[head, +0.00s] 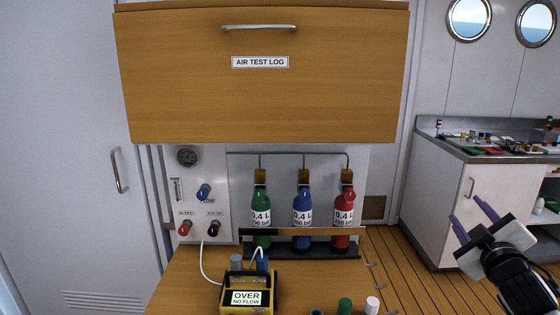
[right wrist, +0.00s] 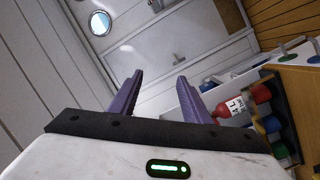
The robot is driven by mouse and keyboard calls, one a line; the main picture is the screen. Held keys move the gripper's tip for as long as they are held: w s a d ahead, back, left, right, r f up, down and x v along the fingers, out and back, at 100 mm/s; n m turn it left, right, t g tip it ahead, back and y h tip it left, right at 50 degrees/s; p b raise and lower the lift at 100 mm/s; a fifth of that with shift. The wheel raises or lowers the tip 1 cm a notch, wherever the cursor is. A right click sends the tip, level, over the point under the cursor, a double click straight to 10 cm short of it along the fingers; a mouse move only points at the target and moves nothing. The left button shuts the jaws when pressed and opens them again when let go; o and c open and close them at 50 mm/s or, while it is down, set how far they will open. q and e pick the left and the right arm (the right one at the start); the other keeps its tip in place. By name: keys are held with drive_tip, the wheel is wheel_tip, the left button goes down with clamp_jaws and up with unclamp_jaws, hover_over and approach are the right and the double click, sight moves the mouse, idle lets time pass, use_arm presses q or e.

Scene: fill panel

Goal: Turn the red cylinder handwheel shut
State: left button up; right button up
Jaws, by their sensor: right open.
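The red cylinder (head: 344,218) stands upright at the right end of a row of three in the fill panel, labelled 0,4 L. A brass-coloured block (head: 347,177) sits over its top. I cannot make out its handwheel. The red cylinder also shows in the right wrist view (right wrist: 229,107), partly behind a finger. My right gripper (head: 466,212) is open and empty, well to the right of the panel and apart from the cylinder. Its purple fingers show in the right wrist view (right wrist: 160,78). My left gripper is out of view.
Green (head: 260,218) and blue (head: 303,206) cylinders stand left of the red one, behind a wooden rail (head: 310,232). A wooden cabinet (head: 200,100) overhangs the panel. A cluttered counter (head: 460,154) stands right.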

drive_tip(key=s+a+f+n+g+y, duration=0.15)
drive_tip(key=s+a+f, duration=0.35)
drive_tip(key=f, duration=0.8)
drive_tip(key=s+a+f+m+g+y, duration=0.1)
drive_tip(key=s+a+f+g+y, duration=0.15)
drive_tip(key=s+f, duration=0.75)
drive_tip(key=s+a+f+g+y, duration=0.1)
drive_tip(key=s+a+f+g, duration=0.25)
drive_tip(key=s+f, duration=0.65)
drive_tip(key=s+a+f+g+y, duration=0.15)
drive_tip(key=s+a+f, duration=0.25)
drive_tip(key=s+f, duration=0.6)
drive_tip(key=a+r+m, duration=0.1)
drive_tip(key=a+m, duration=0.4)
drive_tip(key=a, duration=0.6)
drive_tip(key=shift+w+a+r+y, duration=0.25)
drive_tip(key=shift+w+a+y, duration=0.05)
drive_tip(key=shift+a+y, duration=0.15)
drive_tip(key=shift+d+m, duration=0.1)
drive_tip(key=shift+m, duration=0.15)
